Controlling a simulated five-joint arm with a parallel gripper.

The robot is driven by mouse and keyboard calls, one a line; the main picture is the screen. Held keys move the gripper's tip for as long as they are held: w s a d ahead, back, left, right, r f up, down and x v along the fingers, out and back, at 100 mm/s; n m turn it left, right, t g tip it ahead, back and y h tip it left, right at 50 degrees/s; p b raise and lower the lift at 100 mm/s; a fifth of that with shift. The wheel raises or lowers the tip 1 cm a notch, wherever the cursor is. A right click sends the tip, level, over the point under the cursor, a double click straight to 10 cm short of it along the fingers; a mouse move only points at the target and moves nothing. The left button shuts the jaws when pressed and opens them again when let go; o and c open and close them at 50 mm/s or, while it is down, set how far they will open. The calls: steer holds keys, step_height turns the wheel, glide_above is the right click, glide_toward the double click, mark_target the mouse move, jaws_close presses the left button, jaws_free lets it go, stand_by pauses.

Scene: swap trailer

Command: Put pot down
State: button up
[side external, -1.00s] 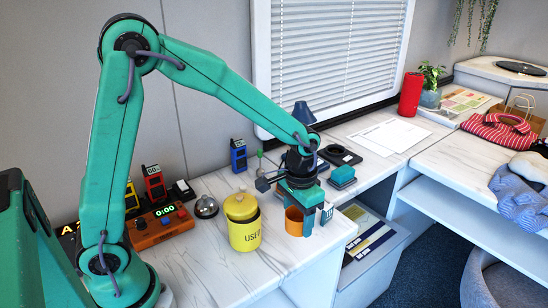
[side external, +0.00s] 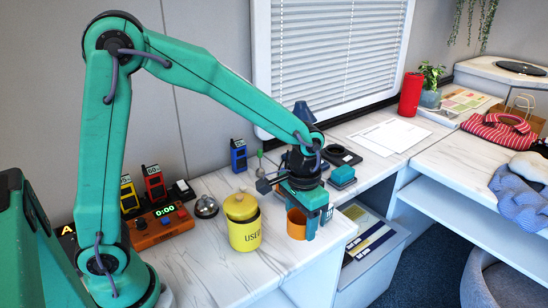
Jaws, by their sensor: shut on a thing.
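The orange-brown pot (side external: 297,224) is in the side external view, at the right front part of the marble-look counter. My gripper (side external: 305,222) points down and is shut on the pot, with its fingers at the pot's sides. The pot looks upright. Its base is at or just above the counter; I cannot tell if it touches. The upper rim is partly hidden by my gripper.
A yellow lidded canister (side external: 244,226) stands just left of the pot. A bell (side external: 206,206) and an orange timer box (side external: 160,225) are farther left. A teal block (side external: 342,175) lies behind right. The counter's edge (side external: 340,250) is close by on the right.

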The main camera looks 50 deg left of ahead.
steer(key=w+a+n, duration=0.4)
steer(key=a+n, duration=0.5)
steer(key=a, duration=0.5)
steer(key=n, duration=1)
glide_above(218, 182)
step_height(218, 182, down, 7)
steer(key=shift+r, duration=0.15)
steer(key=shift+f, duration=2)
steer(key=shift+f, duration=0.15)
steer(key=o, duration=1)
step_height(218, 182, up, 12)
steer(key=shift+r, duration=0.15)
